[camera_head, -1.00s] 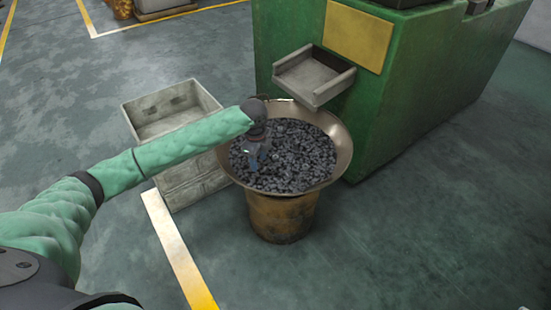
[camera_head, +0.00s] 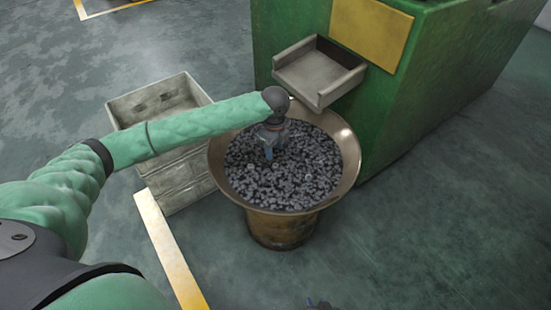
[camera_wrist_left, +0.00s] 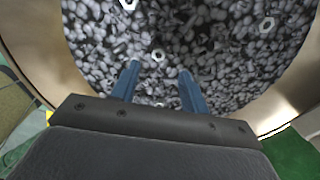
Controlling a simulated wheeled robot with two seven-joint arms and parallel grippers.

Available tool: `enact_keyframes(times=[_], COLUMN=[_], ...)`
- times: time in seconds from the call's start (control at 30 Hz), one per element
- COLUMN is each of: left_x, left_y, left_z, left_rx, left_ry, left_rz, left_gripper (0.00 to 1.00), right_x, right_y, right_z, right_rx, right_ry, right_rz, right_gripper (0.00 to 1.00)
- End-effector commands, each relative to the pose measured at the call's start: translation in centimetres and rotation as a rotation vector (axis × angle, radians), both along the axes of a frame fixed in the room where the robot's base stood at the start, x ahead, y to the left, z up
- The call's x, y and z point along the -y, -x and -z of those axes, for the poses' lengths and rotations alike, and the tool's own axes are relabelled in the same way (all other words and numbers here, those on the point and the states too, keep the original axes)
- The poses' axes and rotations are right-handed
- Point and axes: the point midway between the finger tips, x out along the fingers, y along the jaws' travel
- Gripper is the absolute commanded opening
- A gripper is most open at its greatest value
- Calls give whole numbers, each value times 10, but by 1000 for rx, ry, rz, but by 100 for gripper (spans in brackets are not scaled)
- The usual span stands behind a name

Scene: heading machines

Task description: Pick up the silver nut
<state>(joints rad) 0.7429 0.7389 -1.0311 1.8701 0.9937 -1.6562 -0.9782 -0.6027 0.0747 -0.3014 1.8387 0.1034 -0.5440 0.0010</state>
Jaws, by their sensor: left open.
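Many small silver nuts (camera_head: 290,178) fill a wide bowl-shaped container (camera_head: 345,150). In the left wrist view several brighter hexagonal nuts stand out, one near the fingers (camera_wrist_left: 158,55), one at the top (camera_wrist_left: 130,4) and one at the right (camera_wrist_left: 267,25). My left gripper (camera_head: 270,153) points down over the nuts. Its two blue fingers (camera_wrist_left: 160,72) are apart with no nut held between them. Whether the tips touch the pile cannot be told. A small dark tip at the bottom edge (camera_head: 320,304) seems to be my right gripper, mostly out of frame.
A green machine (camera_head: 400,110) stands behind and right of the container, with a grey metal chute (camera_head: 318,72) overhanging its rim. A grey crate (camera_head: 180,185) stands at the left, under my left arm. The floor at the right is clear.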

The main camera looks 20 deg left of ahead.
Motion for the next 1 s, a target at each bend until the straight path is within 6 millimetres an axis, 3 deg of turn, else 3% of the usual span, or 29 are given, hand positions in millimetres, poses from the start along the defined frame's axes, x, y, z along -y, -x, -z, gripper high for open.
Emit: enact_keyframes(times=[0.37, 0.7, 0.97, 1.0], left_x=[1, 2, 2, 2], left_y=[1, 2, 2, 2], left_z=[31, 72, 75, 75], left_rx=[-1, -2, -1, -1], left_ry=[0, -1, 0, 0], left_rz=[0, -1, 0, 0], left_gripper=[45, 45, 45, 37], right_x=[0, 0, -1, -1], right_y=[0, 1, 1, 1], right_z=[4, 9, 9, 9], right_rx=[0, 0, -1, -1], right_ry=[0, -1, -2, -2], right_rz=[0, 1, 1, 1], right_gripper=[36, 36, 36, 36])
